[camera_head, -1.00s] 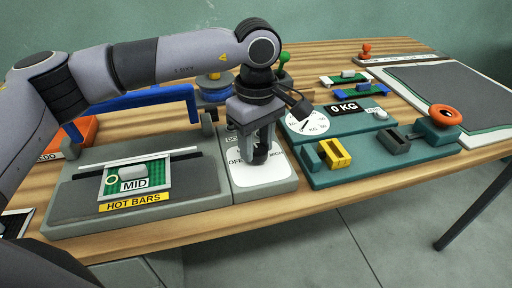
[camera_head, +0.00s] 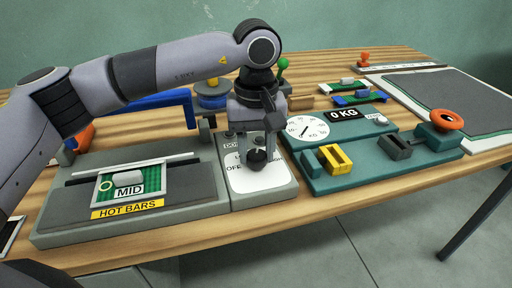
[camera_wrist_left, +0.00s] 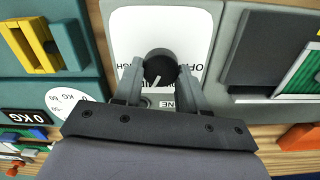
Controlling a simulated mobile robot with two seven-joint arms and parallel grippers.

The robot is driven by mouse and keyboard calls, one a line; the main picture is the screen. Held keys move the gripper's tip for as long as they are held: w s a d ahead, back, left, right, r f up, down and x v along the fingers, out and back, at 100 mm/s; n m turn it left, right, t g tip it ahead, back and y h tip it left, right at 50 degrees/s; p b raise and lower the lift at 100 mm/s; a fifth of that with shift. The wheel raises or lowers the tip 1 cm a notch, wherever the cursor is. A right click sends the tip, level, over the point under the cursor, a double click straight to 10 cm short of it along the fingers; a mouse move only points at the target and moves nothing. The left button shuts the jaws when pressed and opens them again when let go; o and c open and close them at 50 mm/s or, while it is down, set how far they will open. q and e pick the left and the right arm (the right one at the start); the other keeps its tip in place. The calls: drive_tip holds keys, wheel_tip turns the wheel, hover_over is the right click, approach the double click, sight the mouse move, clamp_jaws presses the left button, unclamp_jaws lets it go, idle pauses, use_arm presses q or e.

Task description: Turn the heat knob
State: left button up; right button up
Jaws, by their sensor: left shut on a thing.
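The heat knob (camera_head: 257,160) is a round black knob on a white panel marked OFF and HIGH, just right of the hot bars unit. It also shows in the left wrist view (camera_wrist_left: 160,66), with a white pointer line aimed toward the gripper, slightly left. My left gripper (camera_head: 257,149) points down over the panel, its two fingers on either side of the knob and shut on it. The fingers also show in the left wrist view (camera_wrist_left: 160,82). The gripper covers part of the panel's lettering. My right gripper is not in view.
The hot bars unit (camera_head: 48,228) holds a green piece marked MID (camera_head: 152,184). To the right is a teal scale unit (camera_head: 375,180) with a dial, a 0 KG display, a yellow block (camera_head: 334,158) and an orange knob (camera_head: 446,119). A blue bar (camera_head: 155,100) stands behind.

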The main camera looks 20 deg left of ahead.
sight(256, 153)
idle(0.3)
use_arm(q)
drive_tip(key=o, duration=1.1)
drive_tip(key=shift+c, duration=0.2)
drive_tip(key=shift+r, duration=3.6)
